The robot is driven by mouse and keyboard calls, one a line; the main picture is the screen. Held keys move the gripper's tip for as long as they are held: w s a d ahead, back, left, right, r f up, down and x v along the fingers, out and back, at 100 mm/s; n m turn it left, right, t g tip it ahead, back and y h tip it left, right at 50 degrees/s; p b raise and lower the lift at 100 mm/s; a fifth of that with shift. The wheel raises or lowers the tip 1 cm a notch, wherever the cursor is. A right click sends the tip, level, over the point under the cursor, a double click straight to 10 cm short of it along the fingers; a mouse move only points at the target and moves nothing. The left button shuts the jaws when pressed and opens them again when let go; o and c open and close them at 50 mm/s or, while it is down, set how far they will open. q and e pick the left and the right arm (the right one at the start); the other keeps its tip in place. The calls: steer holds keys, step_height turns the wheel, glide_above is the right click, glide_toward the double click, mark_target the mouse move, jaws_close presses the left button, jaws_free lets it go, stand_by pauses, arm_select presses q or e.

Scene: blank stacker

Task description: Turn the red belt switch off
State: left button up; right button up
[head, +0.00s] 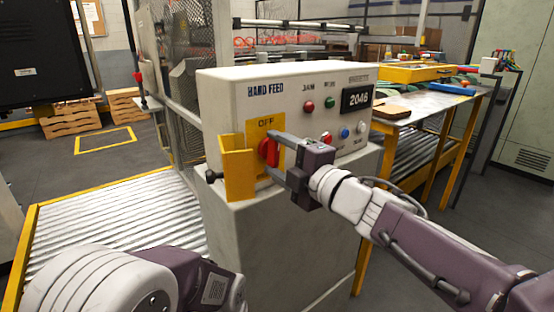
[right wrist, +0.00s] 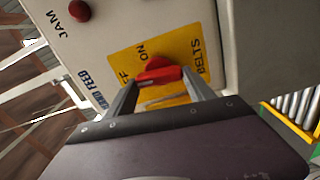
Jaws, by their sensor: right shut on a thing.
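My right gripper (head: 275,155) comes from the right and is shut on the knob, one finger above and one below. In the right wrist view the red knob (right wrist: 158,75) sits between the two fingertips, on the yellow plate (right wrist: 135,57) marked ON and BELTS. Its exact pointing direction is hard to tell from the head view. My left arm shows at the bottom left; its fingertips are not in view.
A yellow guard flap (head: 238,172) stands just left of the switch. The control box (head: 220,95) also bears a red JAM button (head: 309,106), other buttons and a display reading 2046 (head: 358,99). A roller conveyor (head: 120,220) lies left; a work table (head: 425,104) stands right.

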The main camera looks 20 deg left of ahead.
steer(key=shift+f+n, duration=0.1)
steer(key=shift+n, duration=0.4)
stand_by(0.3)
steer(key=o, duration=1.4)
steer(key=shift+s, duration=0.1)
steer(key=p+v, duration=0.1)
steer(key=v, duration=0.8)
steer(key=shift+d, duration=0.1)
